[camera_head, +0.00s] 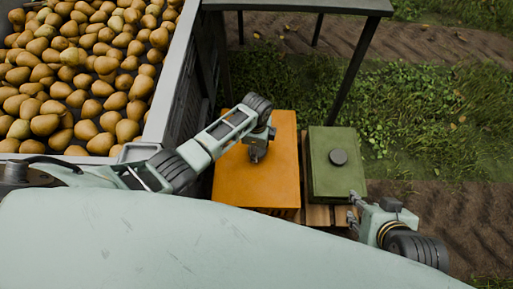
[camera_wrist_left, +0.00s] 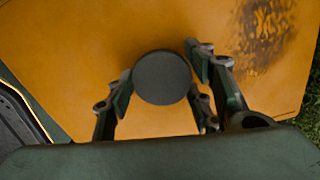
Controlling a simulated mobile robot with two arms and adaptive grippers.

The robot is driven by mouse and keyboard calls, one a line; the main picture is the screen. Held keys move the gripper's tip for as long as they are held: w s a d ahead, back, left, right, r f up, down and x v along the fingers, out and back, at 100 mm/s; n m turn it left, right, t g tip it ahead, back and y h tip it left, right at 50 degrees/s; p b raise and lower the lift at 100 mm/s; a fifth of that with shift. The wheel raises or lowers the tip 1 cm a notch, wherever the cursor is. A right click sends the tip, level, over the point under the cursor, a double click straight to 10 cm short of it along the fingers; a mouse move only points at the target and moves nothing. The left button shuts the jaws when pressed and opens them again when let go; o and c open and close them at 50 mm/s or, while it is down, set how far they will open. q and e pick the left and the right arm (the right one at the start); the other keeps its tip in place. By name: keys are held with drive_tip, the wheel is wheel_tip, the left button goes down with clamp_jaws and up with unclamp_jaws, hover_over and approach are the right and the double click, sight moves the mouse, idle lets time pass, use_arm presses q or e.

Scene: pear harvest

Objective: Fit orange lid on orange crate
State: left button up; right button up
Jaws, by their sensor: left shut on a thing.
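The orange lid (camera_head: 235,180) lies flat over the orange crate (camera_head: 284,212), covering its top. I cannot tell whether it is fully seated or a little above the rim. My left gripper (camera_head: 257,154) points down at the lid's middle, shut on its dark round knob (camera_wrist_left: 162,78). In the left wrist view the fingers (camera_wrist_left: 160,92) stand on either side of the knob, and the orange lid (camera_wrist_left: 100,50) fills most of the picture, with a dark printed smudge at upper right. My right gripper (camera_head: 353,208) is empty, its fingers apart, beside the green crate.
A green crate with a green lid (camera_head: 325,180) and dark knob stands just right of the orange one, on a wooden pallet (camera_head: 318,214). A large grey bin (camera_head: 172,90) full of pears is at left. A dark table (camera_head: 300,5) stands behind; grass lies to the right.

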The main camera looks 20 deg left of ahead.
use_arm(q)
drive_tip(key=shift+f, duration=0.1)
use_arm(e)
drive_tip(key=shift+w+a+r, duration=0.15)
drive_tip(key=shift+w+a, duration=0.05)
drive_tip(key=shift+w, duration=0.15)
drive_tip(key=shift+w+r+t, duration=0.1)
drive_tip(key=shift+w+t, duration=0.1)
drive_tip(key=shift+t, duration=0.1)
use_arm(q)
drive_tip(key=shift+f, duration=0.15)
use_arm(e)
drive_tip(key=shift+w+a+r, duration=0.2)
drive_tip(key=shift+w, duration=0.25)
use_arm(q)
drive_tip(key=o, duration=1.1)
use_arm(e)
drive_tip(key=shift+w+r+t, duration=0.15)
drive_tip(key=shift+w+t, duration=0.05)
drive_tip(key=shift+t, duration=0.1)
use_arm(q)
drive_tip(key=shift+o, duration=0.2)
drive_tip(key=shift+f, duration=0.1)
